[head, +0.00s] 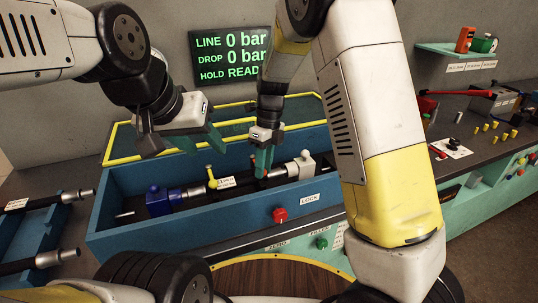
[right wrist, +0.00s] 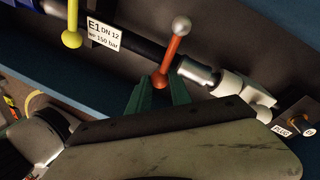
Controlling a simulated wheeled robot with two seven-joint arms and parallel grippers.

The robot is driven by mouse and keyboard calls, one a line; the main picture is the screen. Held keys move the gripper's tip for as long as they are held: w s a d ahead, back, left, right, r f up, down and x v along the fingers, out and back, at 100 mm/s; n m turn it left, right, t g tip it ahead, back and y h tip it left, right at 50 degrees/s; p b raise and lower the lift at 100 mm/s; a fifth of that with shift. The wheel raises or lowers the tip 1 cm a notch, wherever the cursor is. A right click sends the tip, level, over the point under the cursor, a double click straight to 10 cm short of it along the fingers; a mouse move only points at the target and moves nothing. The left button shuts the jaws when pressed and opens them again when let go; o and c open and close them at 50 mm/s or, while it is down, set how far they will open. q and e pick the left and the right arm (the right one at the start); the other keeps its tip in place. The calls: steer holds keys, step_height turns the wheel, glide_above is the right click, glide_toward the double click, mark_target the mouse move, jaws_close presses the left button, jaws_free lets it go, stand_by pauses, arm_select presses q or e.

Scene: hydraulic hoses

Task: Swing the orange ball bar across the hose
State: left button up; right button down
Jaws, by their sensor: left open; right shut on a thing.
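The orange ball bar (right wrist: 171,55) shows in the right wrist view, with an orange ball at its near end and a grey ball at its far end. It crosses the black hose (right wrist: 143,46) beside a metal fitting (right wrist: 197,72). My right gripper (right wrist: 159,92) is shut on the bar at its orange ball, one green finger on each side. In the head view my right gripper (head: 262,162) reaches down into the blue trough and hides most of the bar. My left gripper (head: 187,142) is open and empty, above the trough's left part.
The blue trough (head: 115,228) also holds a yellow ball bar (head: 211,178), a blue block (head: 158,202) and a white block (head: 301,166). A red knob (head: 280,215) is on its front. The display (head: 232,53) reads 0 bar twice. Spare hoses (head: 40,262) lie at left.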

steer(key=shift+s+a+m, duration=0.1)
steer(key=shift+a+m, duration=0.2)
steer(key=shift+a, duration=0.05)
stand_by(0.3)
steer(key=c, duration=1.2)
jaws_free()
steer(key=r, duration=0.5)
steer(key=w+d+r, duration=0.1)
steer(key=r, duration=0.1)
steer(key=shift+w+r, duration=0.1)
steer(key=shift+r, duration=0.25)
